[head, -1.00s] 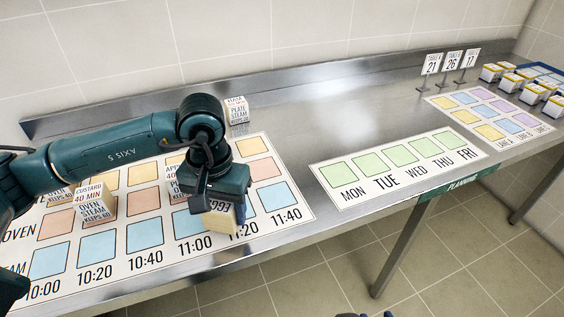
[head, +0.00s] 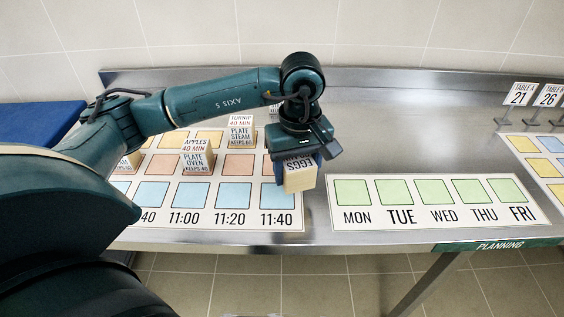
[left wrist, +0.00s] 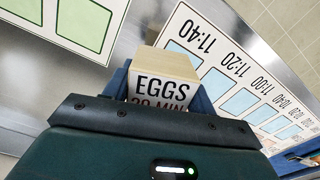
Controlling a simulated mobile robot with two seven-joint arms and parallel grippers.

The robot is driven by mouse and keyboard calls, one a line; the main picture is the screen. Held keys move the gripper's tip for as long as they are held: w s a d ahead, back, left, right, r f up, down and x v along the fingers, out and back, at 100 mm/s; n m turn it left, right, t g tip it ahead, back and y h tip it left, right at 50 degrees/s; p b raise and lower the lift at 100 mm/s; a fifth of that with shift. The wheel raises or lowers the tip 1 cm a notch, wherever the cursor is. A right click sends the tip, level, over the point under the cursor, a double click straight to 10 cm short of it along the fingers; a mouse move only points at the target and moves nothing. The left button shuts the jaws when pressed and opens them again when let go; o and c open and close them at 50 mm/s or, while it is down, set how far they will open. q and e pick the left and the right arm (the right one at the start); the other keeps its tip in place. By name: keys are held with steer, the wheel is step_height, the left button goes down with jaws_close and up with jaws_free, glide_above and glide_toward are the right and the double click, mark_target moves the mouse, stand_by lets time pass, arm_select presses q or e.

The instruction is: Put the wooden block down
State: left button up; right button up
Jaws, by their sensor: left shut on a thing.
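My left gripper (head: 302,158) is shut on a wooden block (head: 300,178) and holds it above the counter. In the head view the block is over the gap between the time chart (head: 212,239) and the weekday chart (head: 336,222), covering part of the 11:40 column. In the left wrist view the block (left wrist: 165,66) is between the fingers, and its label reads EGGS and what looks like 30 MIN. The height of the block above the counter is hard to tell. My right gripper is not in view.
Labelled blocks stand on the time chart, among them the apples block (head: 195,157) and the turnip block (head: 240,132). Table signs (head: 519,95) stand at the right. The steel counter behind the weekday chart is clear.

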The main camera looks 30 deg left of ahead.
arm_select(q)
steer(key=w+a+r+n+p, duration=0.1)
steer(key=w+a+r+n, duration=0.2)
steer(key=n, duration=1.1)
steer(key=w+a+r+n+p, duration=0.1)
steer(key=w+a+r+n, duration=0.2)
steer(key=n, duration=1.1)
steer(key=a+f+n, duration=0.1)
steer(key=f, duration=0.1)
steer(key=a+f+n, duration=0.1)
steer(key=f+n, duration=0.1)
steer(key=f, duration=0.1)
steer(key=f+n, duration=0.1)
steer(key=f, duration=0.1)
steer(key=shift+w+a+f+n+p, duration=0.25)
steer(key=shift+w+a+n+p, duration=0.05)
steer(key=shift+w+a+p, duration=0.1)
step_height(320, 180, down, 3)
steer(key=shift+f, duration=0.3)
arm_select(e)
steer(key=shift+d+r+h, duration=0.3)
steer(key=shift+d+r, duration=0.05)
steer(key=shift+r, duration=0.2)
